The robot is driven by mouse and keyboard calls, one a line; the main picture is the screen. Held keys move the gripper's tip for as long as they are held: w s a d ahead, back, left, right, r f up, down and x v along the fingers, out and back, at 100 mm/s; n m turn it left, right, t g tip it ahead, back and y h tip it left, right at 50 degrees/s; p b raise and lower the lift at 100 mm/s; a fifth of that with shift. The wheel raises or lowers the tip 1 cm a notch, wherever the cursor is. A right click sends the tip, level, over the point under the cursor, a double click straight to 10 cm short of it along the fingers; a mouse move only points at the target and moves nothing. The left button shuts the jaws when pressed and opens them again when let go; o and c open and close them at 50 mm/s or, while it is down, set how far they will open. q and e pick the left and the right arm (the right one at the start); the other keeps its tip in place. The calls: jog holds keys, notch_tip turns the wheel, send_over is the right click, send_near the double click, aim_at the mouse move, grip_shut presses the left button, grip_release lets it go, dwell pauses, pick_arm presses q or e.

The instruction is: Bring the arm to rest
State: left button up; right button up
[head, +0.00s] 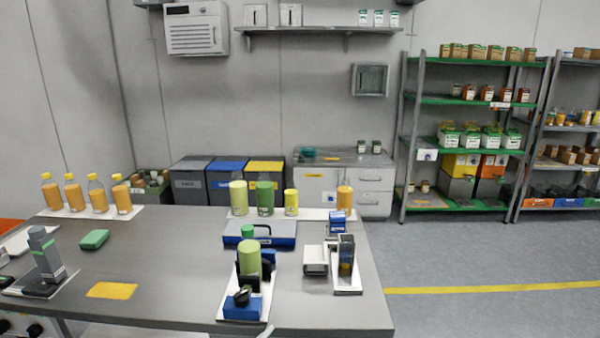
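Neither of my grippers and neither arm shows in the head view, so I cannot see how they stand. The piston filler appears to be the blue and black device with a green cylinder (249,262), on a white mat (228,300) near the front of the grey table (180,275). Whether anything is held in a gripper is hidden from this view.
Orange bottles (98,196) stand at the table's back left. Behind the filler are green and yellow containers (265,196) and a blue-grey case (275,232). A grey upright device (48,262) stands at left. Floor (450,265) right of the table is clear.

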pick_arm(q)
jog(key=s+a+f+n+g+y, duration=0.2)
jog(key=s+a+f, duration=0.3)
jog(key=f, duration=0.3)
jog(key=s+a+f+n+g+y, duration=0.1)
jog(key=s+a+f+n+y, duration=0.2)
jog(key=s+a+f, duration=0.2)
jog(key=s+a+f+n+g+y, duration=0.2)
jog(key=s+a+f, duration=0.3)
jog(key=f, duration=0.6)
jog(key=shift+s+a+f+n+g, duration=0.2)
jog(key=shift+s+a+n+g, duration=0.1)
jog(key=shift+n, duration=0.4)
